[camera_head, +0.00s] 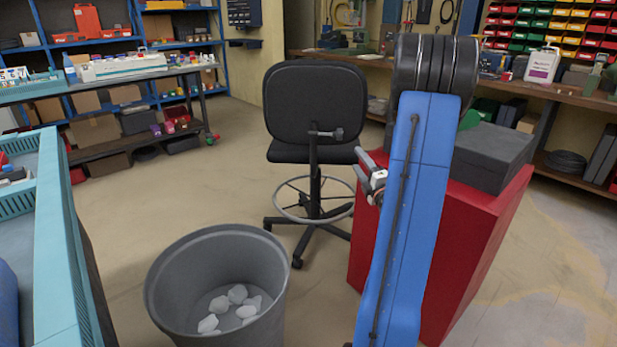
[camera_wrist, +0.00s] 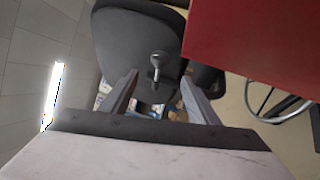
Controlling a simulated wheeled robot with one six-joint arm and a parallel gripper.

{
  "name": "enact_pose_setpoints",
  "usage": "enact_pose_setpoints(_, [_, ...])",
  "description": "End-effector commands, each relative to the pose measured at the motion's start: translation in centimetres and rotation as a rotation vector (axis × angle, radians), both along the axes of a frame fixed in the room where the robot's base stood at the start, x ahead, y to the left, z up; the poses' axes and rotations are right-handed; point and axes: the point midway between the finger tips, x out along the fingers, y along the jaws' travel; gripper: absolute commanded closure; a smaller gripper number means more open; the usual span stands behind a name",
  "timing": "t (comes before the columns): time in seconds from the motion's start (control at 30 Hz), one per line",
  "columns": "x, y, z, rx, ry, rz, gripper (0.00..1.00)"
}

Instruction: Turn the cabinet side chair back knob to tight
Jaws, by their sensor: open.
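A black office chair has an upright back (camera_head: 312,95) and stands left of the red cabinet (camera_head: 440,255). A small grey knob (camera_head: 338,133) sticks out to the right from the post behind its back. In the wrist view the knob (camera_wrist: 157,58) appears beyond and roughly between my fingertips, with the dark chair back (camera_wrist: 125,40) around it. My gripper (camera_head: 359,165) is at the cabinet's left edge, below and right of the knob in the picture. In the wrist view my gripper (camera_wrist: 160,78) is open with nothing between its fingers. It looks apart from the knob.
The red cabinet side (camera_wrist: 260,35) fills the upper right of the wrist view, close to my right finger. A grey bin (camera_head: 160,290) with white lumps stands in front. A dark box (camera_head: 490,155) lies on the cabinet. The floor left of the chair is clear.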

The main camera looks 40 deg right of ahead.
Motion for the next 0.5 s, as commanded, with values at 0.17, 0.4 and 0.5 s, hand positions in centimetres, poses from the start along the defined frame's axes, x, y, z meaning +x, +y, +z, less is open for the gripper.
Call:
enact_pose_setpoints(0.17, [0.5,1.1,0.3,0.035,0.026,0.006,0.45])
enact_pose_setpoints(0.4, [2.0,2.8,0.8,0.115,0.08,0.006,0.45])
enact_pose_setpoints(0.5, [2.7,3.7,1.1,0.155,0.105,0.005,0.45])
